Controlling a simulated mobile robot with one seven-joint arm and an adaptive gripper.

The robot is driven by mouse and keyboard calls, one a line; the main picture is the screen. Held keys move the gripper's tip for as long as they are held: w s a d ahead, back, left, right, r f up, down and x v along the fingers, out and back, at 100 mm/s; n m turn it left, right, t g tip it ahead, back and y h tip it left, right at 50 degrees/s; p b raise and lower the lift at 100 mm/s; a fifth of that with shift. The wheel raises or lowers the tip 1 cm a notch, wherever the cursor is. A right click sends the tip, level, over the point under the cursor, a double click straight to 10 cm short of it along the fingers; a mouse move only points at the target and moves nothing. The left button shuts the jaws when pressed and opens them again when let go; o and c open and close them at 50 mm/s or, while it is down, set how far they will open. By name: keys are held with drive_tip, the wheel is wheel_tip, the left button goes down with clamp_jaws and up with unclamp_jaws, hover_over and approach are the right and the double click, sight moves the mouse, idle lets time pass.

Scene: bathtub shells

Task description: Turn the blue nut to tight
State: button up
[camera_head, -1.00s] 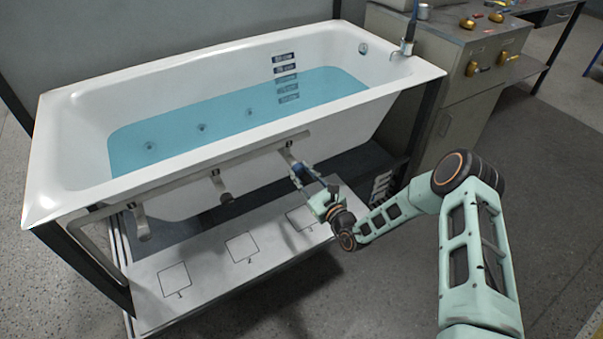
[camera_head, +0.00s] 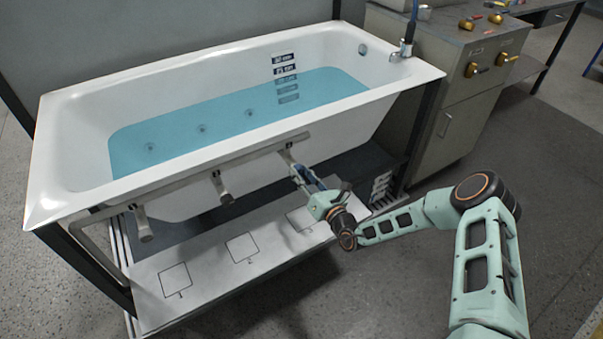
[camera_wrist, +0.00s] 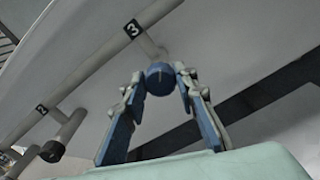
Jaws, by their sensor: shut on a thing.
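The blue nut (camera_wrist: 159,79) shows in the wrist view at the end of a short pipe branch under the label 3 (camera_wrist: 132,28). It is round, dark blue, with a pale mark on its face. My gripper (camera_wrist: 160,86) has its blue fingers on both sides of the nut, shut on it. In the head view my gripper (camera_head: 302,174) reaches in under the near side of the tub at the rightmost branch. There the nut is too small and covered to tell apart from the blue fingers.
A white bathtub (camera_head: 75,190) holds blue water. A pipe (camera_head: 185,182) runs along its near side, with grey-ended branches in the middle (camera_head: 224,190) and at left (camera_head: 144,228). A white board (camera_head: 210,265) with marked squares lies below. A cabinet (camera_head: 455,110) stands at right.

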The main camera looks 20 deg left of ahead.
drive_tip(key=m, duration=0.5)
drive_tip(key=shift+m+p, duration=0.3)
drive_tip(key=shift+m, duration=0.1)
drive_tip(key=m, duration=0.5)
drive_tip(key=shift+f, duration=0.15)
drive_tip(key=shift+m, duration=0.4)
drive_tip(key=o, duration=1.2)
drive_tip(key=shift+c, duration=0.2)
drive_tip(key=v, duration=1.2)
drive_tip(key=shift+s, duration=0.1)
